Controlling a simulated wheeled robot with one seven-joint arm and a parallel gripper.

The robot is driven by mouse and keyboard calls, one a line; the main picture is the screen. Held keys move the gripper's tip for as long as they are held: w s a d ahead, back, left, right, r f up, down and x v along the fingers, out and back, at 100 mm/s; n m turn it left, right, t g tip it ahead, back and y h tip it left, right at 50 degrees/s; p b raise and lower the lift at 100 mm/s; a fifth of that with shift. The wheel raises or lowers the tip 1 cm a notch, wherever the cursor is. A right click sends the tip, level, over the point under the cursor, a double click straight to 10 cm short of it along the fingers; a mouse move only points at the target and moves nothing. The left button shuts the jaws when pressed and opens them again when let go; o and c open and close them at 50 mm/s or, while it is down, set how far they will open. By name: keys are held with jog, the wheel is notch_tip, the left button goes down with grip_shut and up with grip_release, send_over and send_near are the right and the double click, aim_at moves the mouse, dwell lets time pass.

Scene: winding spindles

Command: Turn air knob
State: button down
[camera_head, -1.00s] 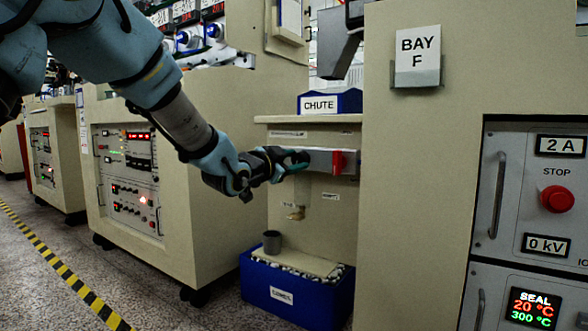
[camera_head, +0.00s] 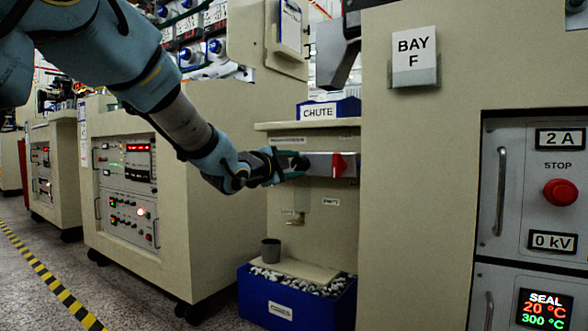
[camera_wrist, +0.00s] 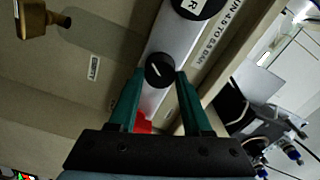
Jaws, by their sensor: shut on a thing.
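A round black knob (camera_wrist: 160,70) with a white line mark sits on a silver strip (camera_wrist: 178,45) in the wrist view. My gripper (camera_wrist: 158,78) has its two green fingers on either side of the knob and is shut on it. In the head view, my gripper (camera_head: 291,164) reaches the left end of the silver strip (camera_head: 319,161), and the fingers hide the knob there. A red part (camera_head: 339,166) sits on the strip to the right. It also shows between the fingers in the wrist view (camera_wrist: 143,125).
Below the strip, a brass fitting (camera_head: 296,219) sticks out of the panel. A grey cup (camera_head: 271,251) stands on a board over a blue bin (camera_head: 290,305). A blue chute tray (camera_head: 332,109) is above. The beige bay F cabinet (camera_head: 415,180) stands close on the right.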

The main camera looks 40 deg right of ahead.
dwell(0.4)
jog(key=shift+c, duration=1.7)
grip_release()
jog(key=p+v, duration=0.3)
jog(key=v, duration=0.8)
